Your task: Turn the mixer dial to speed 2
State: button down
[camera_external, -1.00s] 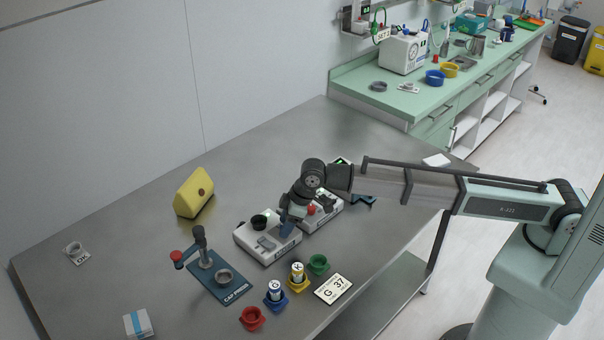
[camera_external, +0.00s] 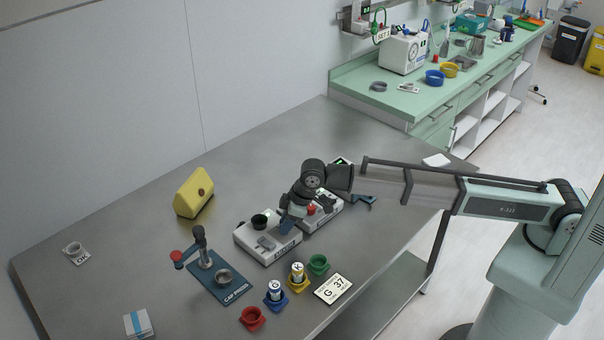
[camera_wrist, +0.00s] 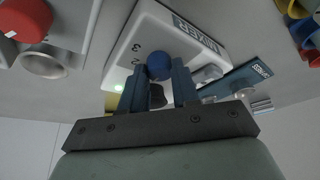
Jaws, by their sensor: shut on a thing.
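The mixer is a white box (camera_external: 262,250) on the steel table, with a black cup on top at its back left. In the wrist view the mixer (camera_wrist: 150,35) shows its name plate and the printed numbers 2 and 3 beside a round blue dial knob (camera_wrist: 159,62). My gripper (camera_external: 287,226) is at the mixer's right end. In the wrist view its two blue fingers (camera_wrist: 158,75) are closed around the dial knob, one on each side. The fingers hide part of the dial, so I cannot tell which number it points to.
Another white device with a red knob (camera_external: 311,209) stands close to the right of the mixer. A cap press (camera_external: 222,284) is at the left. Coloured holders, some with vials (camera_external: 297,271), and a "G 37" card (camera_external: 334,289) lie in front. A yellow wedge (camera_external: 194,193) stands behind.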

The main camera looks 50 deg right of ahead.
jog(key=shift+m, duration=0.3)
jog(key=m+t+h, duration=0.1)
jog(key=m, duration=0.2)
jog(key=shift+a+m, duration=0.15)
jog(key=shift+m, duration=0.15)
jog(key=shift+s+m+h, duration=0.1)
jog(key=shift+m+h, duration=0.9)
jog(key=shift+m, duration=1.3)
jog(key=c, duration=0.8)
grip_release()
jog(key=shift+c, duration=0.2)
jog(key=v, duration=1.3)
jog(key=shift+s+a+r, duration=0.15)
jog(key=shift+s+r, duration=0.15)
jog(key=shift+r, duration=0.05)
